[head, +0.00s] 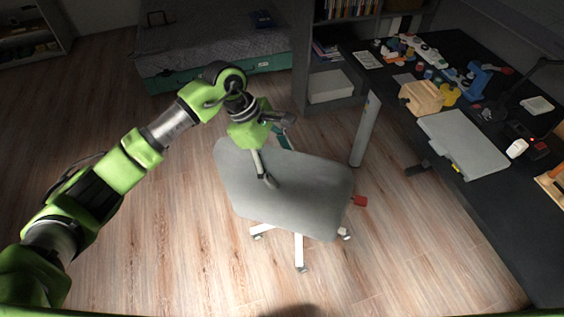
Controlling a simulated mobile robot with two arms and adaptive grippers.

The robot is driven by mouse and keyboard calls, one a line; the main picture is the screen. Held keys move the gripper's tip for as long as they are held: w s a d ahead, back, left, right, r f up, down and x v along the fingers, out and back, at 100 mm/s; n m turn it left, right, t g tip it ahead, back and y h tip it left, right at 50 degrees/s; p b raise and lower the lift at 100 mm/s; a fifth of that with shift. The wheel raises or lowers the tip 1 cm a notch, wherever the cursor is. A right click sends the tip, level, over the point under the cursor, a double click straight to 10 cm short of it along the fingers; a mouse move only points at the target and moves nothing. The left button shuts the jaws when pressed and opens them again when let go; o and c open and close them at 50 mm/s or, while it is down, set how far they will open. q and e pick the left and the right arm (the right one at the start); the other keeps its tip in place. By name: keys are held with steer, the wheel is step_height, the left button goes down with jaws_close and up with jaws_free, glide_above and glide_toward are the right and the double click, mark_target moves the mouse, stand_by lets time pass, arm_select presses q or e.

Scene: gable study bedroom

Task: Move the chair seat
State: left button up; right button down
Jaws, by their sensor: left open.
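The chair's broad grey seat panel (300,203) is in the middle of the head view, above a white base (299,250) with casters on the wood floor. My left gripper (277,152) is over the panel's far left part, with its fingers spread apart and nothing held between them. One finger overlaps the grey surface; I cannot tell whether it touches. The gripper and wrist hide part of the panel's far edge. My right gripper is not in view.
A black desk (480,200) runs along the right, with a closed grey laptop (462,143), a wooden box (421,97) and several small items. A grey upright panel (365,130) stands between chair and desk. A bed (215,45) is behind. Floor is clear at left and front.

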arm_select(q)
steer(key=shift+x, duration=1.1)
steer(key=c, duration=1.6)
steer(key=shift+a, duration=0.15)
